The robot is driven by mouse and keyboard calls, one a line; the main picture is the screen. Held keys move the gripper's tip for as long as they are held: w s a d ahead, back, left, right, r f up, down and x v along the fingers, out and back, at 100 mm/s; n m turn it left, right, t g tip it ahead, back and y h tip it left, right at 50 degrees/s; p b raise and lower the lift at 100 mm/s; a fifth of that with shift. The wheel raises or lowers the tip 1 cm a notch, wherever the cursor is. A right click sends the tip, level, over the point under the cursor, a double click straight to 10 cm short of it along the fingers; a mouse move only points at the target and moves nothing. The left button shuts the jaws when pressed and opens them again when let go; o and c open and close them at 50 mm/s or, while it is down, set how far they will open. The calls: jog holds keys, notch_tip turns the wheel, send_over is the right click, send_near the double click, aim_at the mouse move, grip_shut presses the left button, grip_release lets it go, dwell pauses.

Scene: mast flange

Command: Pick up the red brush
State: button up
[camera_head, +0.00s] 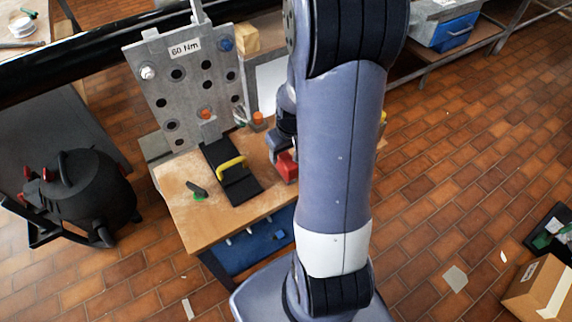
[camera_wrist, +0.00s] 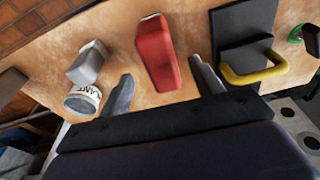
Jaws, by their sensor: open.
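The red brush (camera_wrist: 156,48) lies on the wooden workbench (camera_wrist: 104,28) in the wrist view. My gripper (camera_wrist: 161,72) is open, with one grey finger to the left of the brush and one to the right. The near end of the brush reaches between the fingertips, with gaps on both sides; I cannot tell the height of the fingers above the bench. In the head view the red brush (camera_head: 287,166) shows at the left edge of my arm, which hides part of it and much of my gripper.
A black pad (camera_head: 222,157) with a yellow handle (camera_head: 233,162) lies left of the brush. A green-tipped black tool (camera_head: 197,190) lies further left. A perforated metal plate (camera_head: 191,92) stands behind.

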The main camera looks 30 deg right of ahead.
aim_at(286, 157)
jog(key=shift+w+f, duration=0.25)
jog(key=shift+f, duration=1.25)
jog(key=shift+w+f, duration=0.2)
jog(key=shift+f, duration=1.25)
jog(key=shift+a+f+b, duration=0.1)
jog(key=shift+f+b, duration=0.15)
jog(key=shift+b, duration=0.3)
jog(key=shift+c, duration=0.3)
jog(key=c, duration=1.1)
